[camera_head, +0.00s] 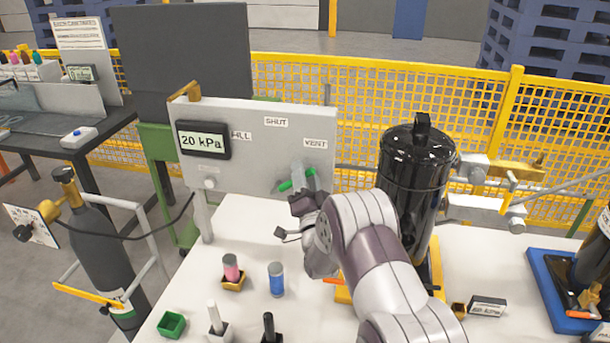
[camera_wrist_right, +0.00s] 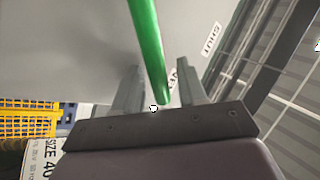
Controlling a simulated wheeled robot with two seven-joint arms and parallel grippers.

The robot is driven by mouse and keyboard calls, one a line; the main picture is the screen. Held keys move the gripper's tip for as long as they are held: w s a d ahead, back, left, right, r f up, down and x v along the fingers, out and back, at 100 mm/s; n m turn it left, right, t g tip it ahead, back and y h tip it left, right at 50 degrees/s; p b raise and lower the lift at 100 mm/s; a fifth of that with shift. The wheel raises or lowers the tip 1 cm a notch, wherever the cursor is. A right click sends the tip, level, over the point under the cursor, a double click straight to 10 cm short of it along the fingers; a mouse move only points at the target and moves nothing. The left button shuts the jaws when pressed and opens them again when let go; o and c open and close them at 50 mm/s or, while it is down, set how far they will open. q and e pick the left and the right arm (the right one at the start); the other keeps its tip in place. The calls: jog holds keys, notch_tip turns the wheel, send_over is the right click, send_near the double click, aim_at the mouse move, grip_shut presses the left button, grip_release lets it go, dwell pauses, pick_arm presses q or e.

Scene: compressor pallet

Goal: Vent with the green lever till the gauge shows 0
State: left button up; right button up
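The gauge (camera_head: 203,140) on the grey panel (camera_head: 262,165) reads 20 kPa. The panel carries FILL, SHUT (camera_head: 276,122) and VENT (camera_head: 316,143) labels. The green lever (camera_head: 285,186) is below the VENT label, partly hidden by my right gripper (camera_head: 298,179). In the right wrist view the green lever (camera_wrist_right: 148,45) runs between the two spread fingers of my right gripper (camera_wrist_right: 158,88), with a gap visible on either side. Its exact setting is hard to tell. My left gripper is not in view.
A black tank (camera_head: 414,175) stands right of the panel, close to my right arm. On the white table (camera_head: 240,220) are a blue cylinder (camera_head: 276,279), a pink-topped piece (camera_head: 231,268) and a green tray (camera_head: 172,325). A gas cylinder (camera_head: 98,255) stands at left.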

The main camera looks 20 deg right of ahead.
jog(key=b+v, duration=0.2)
jog(key=v, duration=1)
jog(key=shift+s, duration=0.25)
jog(key=s+a+f+n+g+y+p, duration=0.1)
jog(key=a+f+n+g+y+p, duration=0.45)
jog(key=g, duration=0.65)
jog(key=s+a+n+g, duration=0.2)
jog(key=s+n+g, duration=0.1)
jog(key=s, duration=0.6)
jog(key=s+a+r+n+g, duration=0.1)
jog(key=s+a+n+g, duration=0.1)
jog(key=s+g, duration=0.4)
jog(key=s+n, duration=0.1)
jog(key=s, duration=0.3)
jog(key=shift+r, duration=0.3)
